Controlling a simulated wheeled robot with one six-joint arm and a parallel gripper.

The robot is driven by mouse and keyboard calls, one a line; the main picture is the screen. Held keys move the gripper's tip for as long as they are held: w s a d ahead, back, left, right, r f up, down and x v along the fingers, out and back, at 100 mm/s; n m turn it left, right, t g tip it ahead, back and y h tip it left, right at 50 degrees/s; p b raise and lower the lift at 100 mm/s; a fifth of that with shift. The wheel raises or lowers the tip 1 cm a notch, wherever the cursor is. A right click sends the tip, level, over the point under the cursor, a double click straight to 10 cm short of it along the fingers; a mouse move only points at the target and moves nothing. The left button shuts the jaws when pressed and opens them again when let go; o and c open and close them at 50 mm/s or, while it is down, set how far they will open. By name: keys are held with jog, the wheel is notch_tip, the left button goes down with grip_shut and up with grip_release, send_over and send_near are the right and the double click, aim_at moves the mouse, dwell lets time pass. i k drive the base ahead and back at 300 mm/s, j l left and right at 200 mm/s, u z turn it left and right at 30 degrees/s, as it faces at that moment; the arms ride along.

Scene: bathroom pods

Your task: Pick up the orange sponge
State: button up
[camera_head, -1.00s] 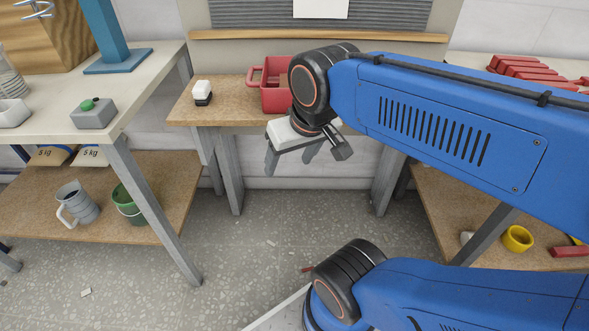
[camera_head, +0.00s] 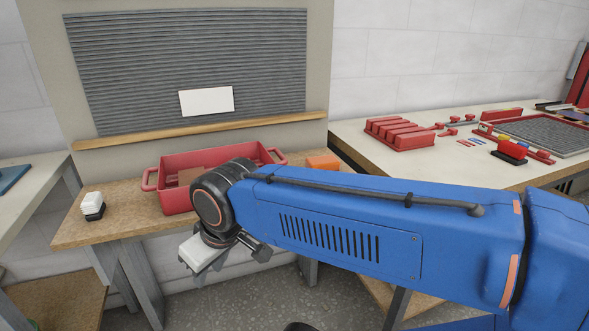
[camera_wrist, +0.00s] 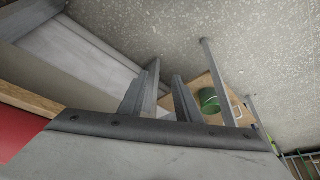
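An orange block (camera_head: 323,162), which looks like the orange sponge, sits on the wooden bench to the right of the red bin. My arm partly covers its lower side. My gripper (camera_head: 203,262) hangs in front of the bench, below and to the left of the orange block and well apart from it. In the wrist view, the two fingers of my gripper (camera_wrist: 166,74) stand apart with nothing between them. The orange block does not show in the wrist view.
The red bin (camera_head: 178,160) stands on the bench (camera_head: 70,232) behind my wrist. A white-and-black brush-like item (camera_head: 92,206) is at the bench's left. Red blocks (camera_head: 402,134) lie on the right table. A green bucket (camera_wrist: 209,100) shows beyond my fingers.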

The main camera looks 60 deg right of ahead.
aim_at(329, 162)
jog(key=z, duration=1.55)
